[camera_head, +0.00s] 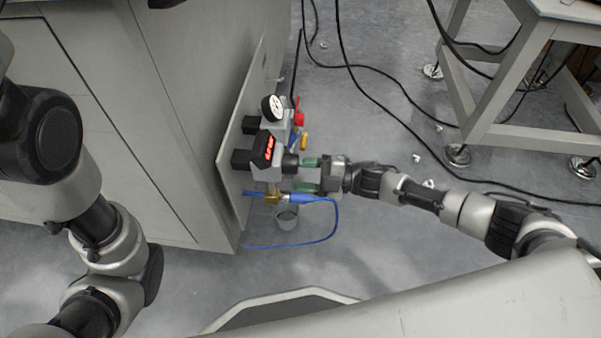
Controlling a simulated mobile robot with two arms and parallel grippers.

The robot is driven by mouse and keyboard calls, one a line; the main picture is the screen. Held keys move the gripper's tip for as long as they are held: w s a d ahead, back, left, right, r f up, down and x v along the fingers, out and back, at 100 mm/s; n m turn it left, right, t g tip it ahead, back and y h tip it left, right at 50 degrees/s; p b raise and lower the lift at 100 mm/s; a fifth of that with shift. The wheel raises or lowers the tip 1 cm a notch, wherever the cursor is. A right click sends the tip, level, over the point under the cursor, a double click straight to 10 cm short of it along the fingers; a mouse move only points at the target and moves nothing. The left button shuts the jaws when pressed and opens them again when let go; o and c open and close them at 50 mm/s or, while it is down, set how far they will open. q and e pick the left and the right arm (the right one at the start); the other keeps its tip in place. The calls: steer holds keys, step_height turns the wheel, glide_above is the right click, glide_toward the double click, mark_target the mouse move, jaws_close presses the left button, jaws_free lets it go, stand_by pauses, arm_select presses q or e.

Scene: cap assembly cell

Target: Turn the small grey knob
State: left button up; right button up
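A small dark grey knob (291,164) sticks out to the right from the valve assembly on the grey machine's side panel. My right gripper (299,175) has two green-padded fingers pointing left at it. The fingers are apart, one above the other in the picture. The upper fingertip is close to the knob; I cannot tell whether it touches. Nothing shows clearly between the fingers. My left arm comes in at the left, and its gripper is outside the picture.
The valve assembly carries a round gauge (272,108), a red-lit display (267,148), a red part (299,119) and a blue hose (335,222). Black cables (385,75) cross the floor. A table frame (470,95) stands at the upper right.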

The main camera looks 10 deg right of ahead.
steer(key=v, duration=1)
steer(key=shift+p, duration=0.4)
steer(key=shift+s, duration=0.1)
